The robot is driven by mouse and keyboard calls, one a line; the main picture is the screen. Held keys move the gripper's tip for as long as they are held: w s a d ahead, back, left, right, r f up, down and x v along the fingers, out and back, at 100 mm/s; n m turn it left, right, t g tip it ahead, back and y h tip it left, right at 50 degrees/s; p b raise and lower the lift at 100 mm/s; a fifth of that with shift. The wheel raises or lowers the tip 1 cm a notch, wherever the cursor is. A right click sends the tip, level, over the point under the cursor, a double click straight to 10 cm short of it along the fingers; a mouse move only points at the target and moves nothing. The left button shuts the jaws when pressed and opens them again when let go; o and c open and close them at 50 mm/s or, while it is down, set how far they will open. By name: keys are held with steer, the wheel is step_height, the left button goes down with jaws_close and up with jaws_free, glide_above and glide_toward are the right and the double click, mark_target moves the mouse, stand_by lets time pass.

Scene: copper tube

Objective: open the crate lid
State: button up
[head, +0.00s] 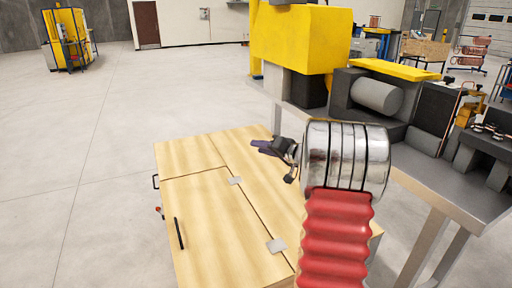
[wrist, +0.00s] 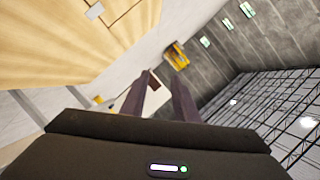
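The light wooden crate (head: 190,153) stands on the floor left of my arm, seen from above. Its lid (head: 215,225) lies flat and shut, with a black bar handle (head: 179,233) near its left edge. Grey hinge plates (head: 234,181) sit along the seam on the lid's right side. My gripper (head: 256,147) is above the crate's far right part, right of the hinge seam and away from the handle. In the wrist view its two dark fingers (wrist: 162,80) are apart with nothing between them. The crate's wood (wrist: 60,40) fills that view's upper left.
A grey workbench (head: 465,190) with yellow and grey machinery (head: 300,40) stands close on the right. A small red part (head: 159,212) shows on the crate's left side. The concrete floor (head: 75,180) left of the crate is clear.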

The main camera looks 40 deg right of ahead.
steer(key=x, duration=0.3)
steer(key=shift+w, duration=0.1)
steer(key=shift+c, duration=0.5)
jaws_close()
stand_by(0.9)
steer(key=c, duration=0.6)
jaws_free()
steer(key=o, duration=0.7)
